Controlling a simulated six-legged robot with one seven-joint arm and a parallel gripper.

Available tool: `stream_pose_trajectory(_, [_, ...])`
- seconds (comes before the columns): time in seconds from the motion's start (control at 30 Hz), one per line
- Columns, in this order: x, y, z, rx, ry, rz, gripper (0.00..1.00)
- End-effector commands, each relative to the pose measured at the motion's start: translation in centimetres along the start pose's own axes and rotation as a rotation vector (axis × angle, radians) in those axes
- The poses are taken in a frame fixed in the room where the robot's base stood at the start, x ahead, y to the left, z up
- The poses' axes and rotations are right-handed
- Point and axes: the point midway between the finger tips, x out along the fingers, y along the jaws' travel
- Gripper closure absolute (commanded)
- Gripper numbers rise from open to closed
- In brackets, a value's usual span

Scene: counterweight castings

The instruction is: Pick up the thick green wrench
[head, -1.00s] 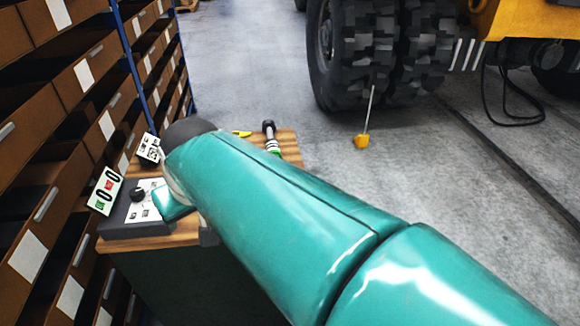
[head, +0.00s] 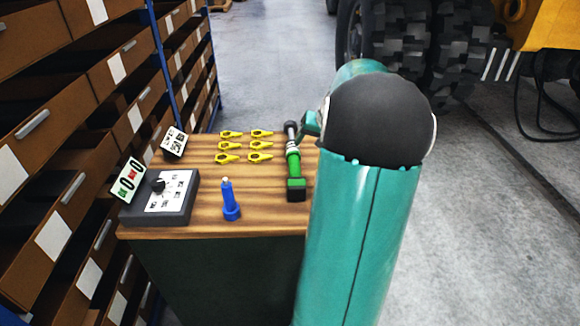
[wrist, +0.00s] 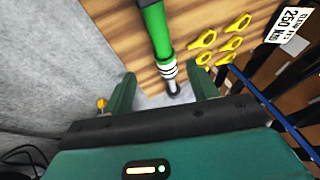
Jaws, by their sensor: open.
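The thick green wrench (head: 294,166) lies on the wooden bench top near its right edge in the head view. It has a green handle, a black near end, and a pale ringed neck with a dark far end. In the wrist view the green handle (wrist: 154,22) comes in from the top, and its ringed metal end reaches down between the fingers. My gripper (wrist: 165,82) is open, one green finger on each side of that end. I cannot tell its height above the wrench. In the head view my arm hides most of the gripper.
Several yellow pieces (head: 228,157) lie left of the wrench. A blue tool (head: 230,203) stands nearer the front. A dark control box (head: 182,212) sits at the bench's left. Drawer shelving (head: 60,150) lines the left side.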

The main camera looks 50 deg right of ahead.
Motion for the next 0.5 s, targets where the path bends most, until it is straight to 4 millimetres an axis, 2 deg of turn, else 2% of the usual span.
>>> stream_pose_trajectory(0.3, [6.1, -0.3, 0.2, -0.003, -0.005, -0.002, 0.42])
stream_pose_trajectory(0.5, [7.8, -0.4, 0.2, -0.005, -0.003, -0.001, 0.42])
